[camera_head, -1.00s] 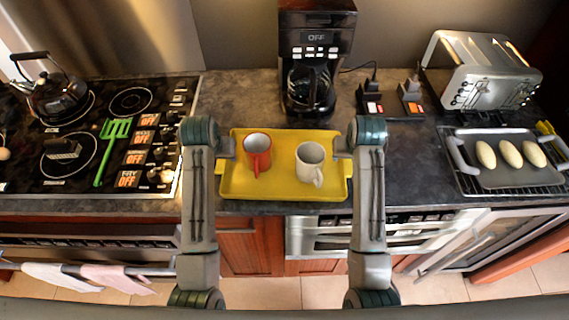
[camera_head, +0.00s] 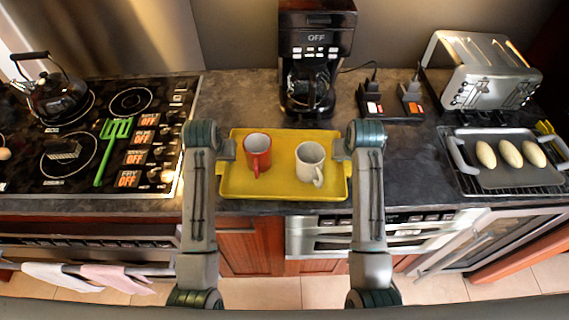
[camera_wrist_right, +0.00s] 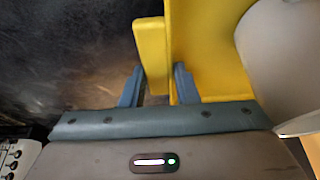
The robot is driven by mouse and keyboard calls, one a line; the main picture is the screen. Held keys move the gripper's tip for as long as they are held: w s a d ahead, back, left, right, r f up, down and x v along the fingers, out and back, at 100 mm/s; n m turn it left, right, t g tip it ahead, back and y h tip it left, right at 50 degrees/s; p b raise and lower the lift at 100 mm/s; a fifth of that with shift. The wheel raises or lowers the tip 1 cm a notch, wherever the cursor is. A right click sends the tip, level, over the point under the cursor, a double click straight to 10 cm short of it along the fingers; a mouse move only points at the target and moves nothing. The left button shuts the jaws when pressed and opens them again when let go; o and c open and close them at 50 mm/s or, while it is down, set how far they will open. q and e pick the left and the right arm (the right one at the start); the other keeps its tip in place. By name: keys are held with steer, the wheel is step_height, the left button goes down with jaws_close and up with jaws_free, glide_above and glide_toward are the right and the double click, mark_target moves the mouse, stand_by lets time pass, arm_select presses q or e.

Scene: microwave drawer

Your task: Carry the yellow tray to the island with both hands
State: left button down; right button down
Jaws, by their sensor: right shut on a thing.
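The yellow tray (camera_head: 282,186) is at the counter's front edge, between the stove and the roasting pan. It carries a red mug (camera_head: 257,155) on its left and a white mug (camera_head: 310,163) on its right. My left gripper (camera_head: 226,150) is at the tray's left end; its fingers are too small to read. My right gripper (camera_head: 341,150) is at the right end. In the right wrist view, the fingers of my right gripper (camera_wrist_right: 158,85) are on both sides of the tray's yellow handle (camera_wrist_right: 152,55), and the white mug (camera_wrist_right: 285,65) shows close by at the right.
A coffee maker (camera_head: 312,60) stands just behind the tray. The stove (camera_head: 90,140) with a kettle (camera_head: 50,90) and green spatula (camera_head: 112,140) is at left. A toaster (camera_head: 485,75) and a pan (camera_head: 500,172) with several pale oval items are at right.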

arm_select(q)
steer(key=shift+w+r, duration=0.1)
steer(key=shift+r, duration=0.1)
arm_select(e)
steer(key=shift+w+r, duration=0.1)
steer(key=shift+r, duration=0.05)
